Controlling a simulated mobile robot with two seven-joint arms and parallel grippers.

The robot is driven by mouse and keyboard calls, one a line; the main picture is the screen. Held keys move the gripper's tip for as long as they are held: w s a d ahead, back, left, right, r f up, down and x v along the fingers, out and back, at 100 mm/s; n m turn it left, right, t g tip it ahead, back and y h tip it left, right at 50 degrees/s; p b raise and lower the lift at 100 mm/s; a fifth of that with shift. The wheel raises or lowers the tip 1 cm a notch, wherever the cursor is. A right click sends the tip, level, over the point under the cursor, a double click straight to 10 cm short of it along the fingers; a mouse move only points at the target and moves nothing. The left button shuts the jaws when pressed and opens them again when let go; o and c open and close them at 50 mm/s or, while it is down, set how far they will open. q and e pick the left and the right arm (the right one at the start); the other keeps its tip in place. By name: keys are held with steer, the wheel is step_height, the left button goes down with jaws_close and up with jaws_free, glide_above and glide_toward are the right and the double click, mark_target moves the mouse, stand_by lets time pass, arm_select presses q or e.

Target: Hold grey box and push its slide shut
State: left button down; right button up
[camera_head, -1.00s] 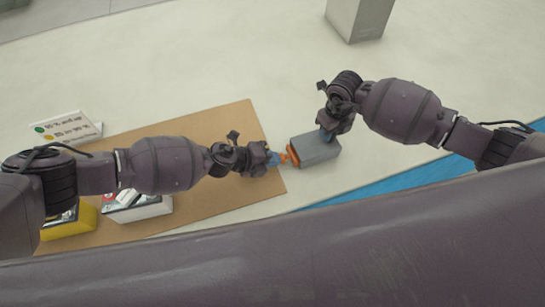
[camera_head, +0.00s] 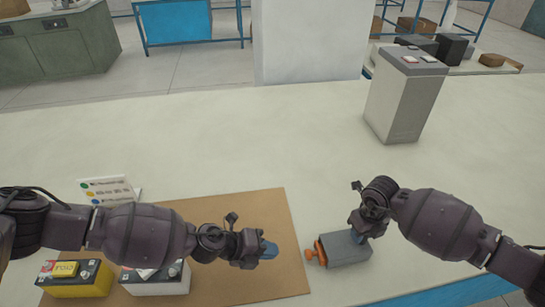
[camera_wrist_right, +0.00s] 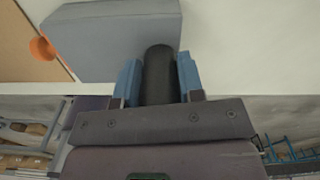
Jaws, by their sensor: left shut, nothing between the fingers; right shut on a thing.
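The grey box (camera_head: 345,250) lies on the pale bench just right of the brown mat. It also shows in the right wrist view (camera_wrist_right: 105,35). The orange slide (camera_head: 317,253) with its knob sticks out of the box's left end; its knob also shows in the right wrist view (camera_wrist_right: 42,48). My right gripper (camera_wrist_right: 159,78) is shut on the black handle (camera_wrist_right: 160,65) of the box. My left gripper (camera_head: 270,248) is shut and empty over the mat's right part. Its blue tips point at the knob, with a gap between them.
The brown mat (camera_head: 255,215) bears a yellow battery (camera_head: 85,283) and a white battery (camera_head: 155,283) at the left. A small label sign (camera_head: 108,188) stands behind them. A tall grey bin (camera_head: 405,95) stands at the back right. The bench's middle is clear.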

steer(key=o, duration=1.2)
step_height(320, 180, up, 12)
